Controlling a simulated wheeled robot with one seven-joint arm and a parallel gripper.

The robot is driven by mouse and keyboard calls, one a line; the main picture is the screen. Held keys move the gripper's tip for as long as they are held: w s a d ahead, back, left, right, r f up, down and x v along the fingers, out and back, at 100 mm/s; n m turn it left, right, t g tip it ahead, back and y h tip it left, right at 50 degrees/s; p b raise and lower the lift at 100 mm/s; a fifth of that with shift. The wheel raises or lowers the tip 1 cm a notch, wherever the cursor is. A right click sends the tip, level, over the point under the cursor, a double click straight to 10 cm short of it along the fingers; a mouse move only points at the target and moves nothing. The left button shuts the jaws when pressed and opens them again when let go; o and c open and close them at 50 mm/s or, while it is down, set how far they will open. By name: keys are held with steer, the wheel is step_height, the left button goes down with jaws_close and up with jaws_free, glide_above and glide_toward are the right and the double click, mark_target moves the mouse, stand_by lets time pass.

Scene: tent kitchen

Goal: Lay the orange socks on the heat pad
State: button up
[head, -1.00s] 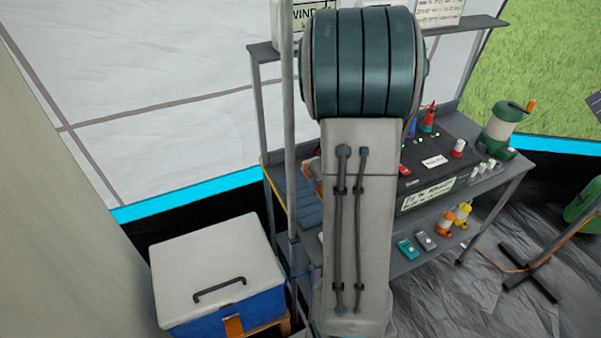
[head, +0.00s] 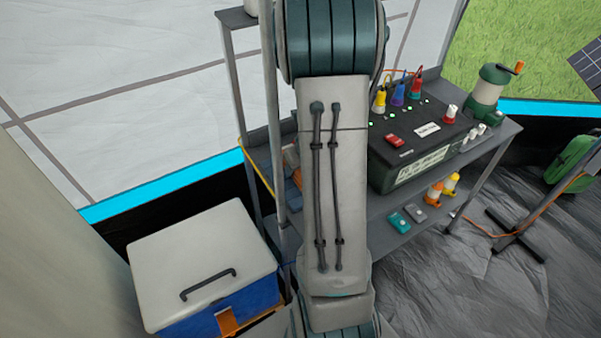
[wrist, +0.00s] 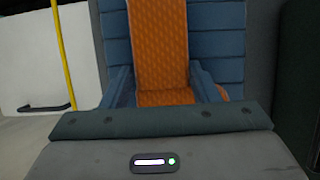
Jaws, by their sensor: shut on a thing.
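The orange socks (wrist: 160,45) show in the wrist view as a patterned orange strip between the two blue-grey fingers. My gripper (wrist: 163,84) is shut on them. A blue ribbed pad, the heat pad (wrist: 219,42), lies behind the socks and shows on both sides of them. I cannot tell whether the socks touch it. A small orange piece shows just right of the right finger. In the head view the heat pad (head: 262,160) is partly visible at the left end of the bench; my arm hides the gripper and most of that area.
A black power box (head: 425,145) with plugs and switches stands on the bench, right of my arm. A white-lidded blue cooler (head: 200,262) stands at the left. A grey post rises near the pad.

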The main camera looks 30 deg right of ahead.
steer(key=shift+f, duration=0.7)
steer(key=shift+f, duration=0.1)
steer(key=o, duration=1)
steer(key=p+v, duration=0.5)
steer(key=v, duration=0.6)
steer(key=shift+w, duration=0.2)
steer(key=shift+s+r+p, duration=0.35)
steer(key=shift+r, duration=0.25)
